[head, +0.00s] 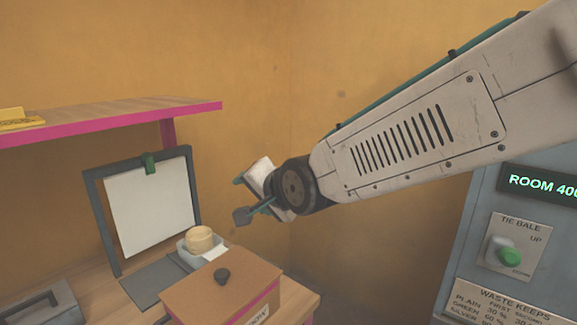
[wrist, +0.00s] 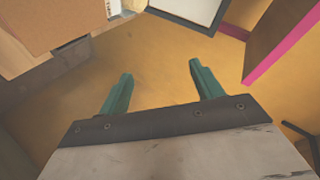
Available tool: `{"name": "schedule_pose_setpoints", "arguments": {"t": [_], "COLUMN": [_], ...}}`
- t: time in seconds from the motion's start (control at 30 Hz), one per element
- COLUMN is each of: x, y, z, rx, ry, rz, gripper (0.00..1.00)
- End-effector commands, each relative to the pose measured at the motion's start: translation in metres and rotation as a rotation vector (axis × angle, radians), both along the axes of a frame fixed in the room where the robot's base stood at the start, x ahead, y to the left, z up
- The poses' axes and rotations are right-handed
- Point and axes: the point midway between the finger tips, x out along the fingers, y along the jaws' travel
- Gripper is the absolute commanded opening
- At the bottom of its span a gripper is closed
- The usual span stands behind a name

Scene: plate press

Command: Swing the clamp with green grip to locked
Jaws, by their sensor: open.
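A small green grip (head: 150,163) sits at the top edge of an upright dark frame on the wooden table, in the head view. It looks like the clamp; its lock state is too small to tell. The frame (head: 93,195) stands open around a white panel (head: 150,212), with a flat dark base in front. My gripper (head: 243,198) is in the air to the right of the frame, apart from it. In the wrist view its two green fingers (wrist: 160,75) are spread and empty. The white panel's corner (wrist: 190,8) shows at the top there; the green grip is out of that view.
A brown lidded box (head: 205,292) with a dark knob stands at the table's front. A grey tray (head: 187,250) holds a round wooden item. A pink-edged shelf (head: 110,120) hangs above the frame. A grey cabinet (head: 470,240) with a green knob (head: 508,257) stands right.

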Motion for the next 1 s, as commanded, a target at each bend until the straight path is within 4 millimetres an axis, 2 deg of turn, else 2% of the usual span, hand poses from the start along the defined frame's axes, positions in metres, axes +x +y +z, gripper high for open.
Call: {"name": "schedule_pose_setpoints", "arguments": {"t": [0.03,0.13,0.2,0.27,0.3,0.43,0.5,0.6,0.7,0.8,1.0], "x": [-0.004,-0.027,-0.052,-0.077,-0.096,-0.166,-0.202,-0.243,-0.268,-0.279,-0.28], "y": [-0.039,-0.111,-0.159,-0.197,-0.221,-0.283,-0.305,-0.324,-0.333,-0.334,-0.334], "z": [0.002,-0.004,-0.01,-0.016,-0.02,-0.033,-0.039,-0.046,-0.05,-0.051,-0.052], "rx": [-0.085,-0.275,-0.403,-0.505,-0.566,-0.719,-0.773,-0.816,-0.834,-0.839,-0.841], "ry": [0.013,0.08,0.139,0.198,0.241,0.391,0.464,0.549,0.599,0.622,0.626], "rz": [-0.017,-0.012,0.007,0.032,0.054,0.144,0.2,0.272,0.323,0.347,0.352], "gripper": [0.65,0.65,0.65,0.65,0.65,0.65,0.65,0.65,0.65,0.65,0.65]}}
